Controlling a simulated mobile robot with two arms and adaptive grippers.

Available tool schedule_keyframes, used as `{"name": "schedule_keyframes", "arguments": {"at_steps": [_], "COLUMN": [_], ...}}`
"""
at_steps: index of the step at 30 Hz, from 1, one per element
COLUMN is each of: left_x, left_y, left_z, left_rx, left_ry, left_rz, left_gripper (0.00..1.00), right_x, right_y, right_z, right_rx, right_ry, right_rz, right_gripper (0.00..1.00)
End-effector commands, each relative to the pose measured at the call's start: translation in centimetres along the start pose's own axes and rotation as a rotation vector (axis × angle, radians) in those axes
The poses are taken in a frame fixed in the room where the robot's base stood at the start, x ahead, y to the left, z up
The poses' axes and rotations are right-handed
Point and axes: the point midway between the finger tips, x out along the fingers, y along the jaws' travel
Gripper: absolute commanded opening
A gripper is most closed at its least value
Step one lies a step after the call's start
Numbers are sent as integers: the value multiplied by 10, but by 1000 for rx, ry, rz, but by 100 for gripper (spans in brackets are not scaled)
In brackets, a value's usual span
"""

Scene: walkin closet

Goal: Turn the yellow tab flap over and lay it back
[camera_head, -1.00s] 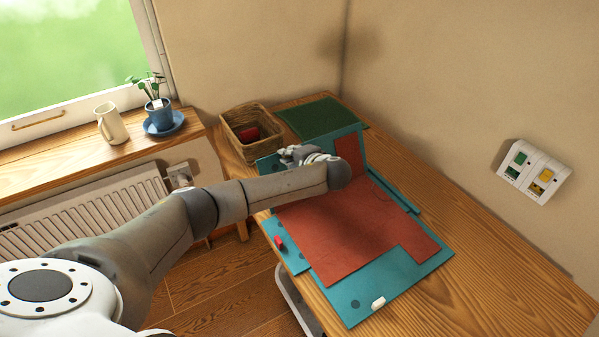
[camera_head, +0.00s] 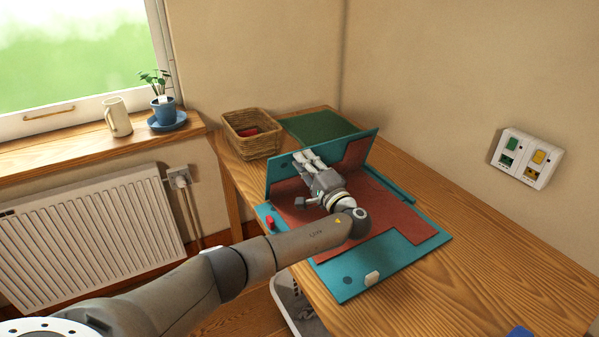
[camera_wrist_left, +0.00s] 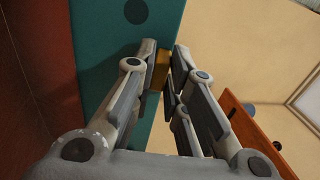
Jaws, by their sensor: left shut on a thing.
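The teal flap (camera_head: 357,146) with a red panel stands raised and tilted at the far side of a teal board (camera_head: 345,292). It also fills the left of the left wrist view (camera_wrist_left: 105,60). My left gripper (camera_head: 304,158) is at the flap's upper left edge. In the left wrist view the gripper (camera_wrist_left: 160,56) is shut on the yellow tab (camera_wrist_left: 160,72) at the flap's edge. The tab is hidden in the head view. A red sheet (camera_head: 395,225) covers much of the board. My right gripper is not in view.
A wicker basket (camera_head: 252,135) and green mat (camera_head: 318,126) lie behind the flap. The table's right side (camera_head: 480,258) is mostly clear. A wall panel (camera_head: 527,158) hangs at right.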

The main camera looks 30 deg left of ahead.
Motion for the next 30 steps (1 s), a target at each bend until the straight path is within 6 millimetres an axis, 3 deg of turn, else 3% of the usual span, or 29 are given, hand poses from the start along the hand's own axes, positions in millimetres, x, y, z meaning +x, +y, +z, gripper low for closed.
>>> {"name": "schedule_keyframes", "arguments": {"at_steps": [1,9,26,27,30], "left_x": [-6,-17,-20,-20,-20], "left_y": [8,14,18,18,18], "left_z": [-3,-6,-6,-6,-6], "left_rx": [-2,0,5,5,5], "left_ry": [4,3,3,3,2], "left_rz": [9,12,16,16,15], "left_gripper": [0,0,0,17,30], "right_x": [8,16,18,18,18], "right_y": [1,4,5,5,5], "right_z": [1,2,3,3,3], "right_rx": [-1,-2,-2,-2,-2], "right_ry": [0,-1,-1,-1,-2], "right_rz": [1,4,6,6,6], "right_gripper": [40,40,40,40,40]}}
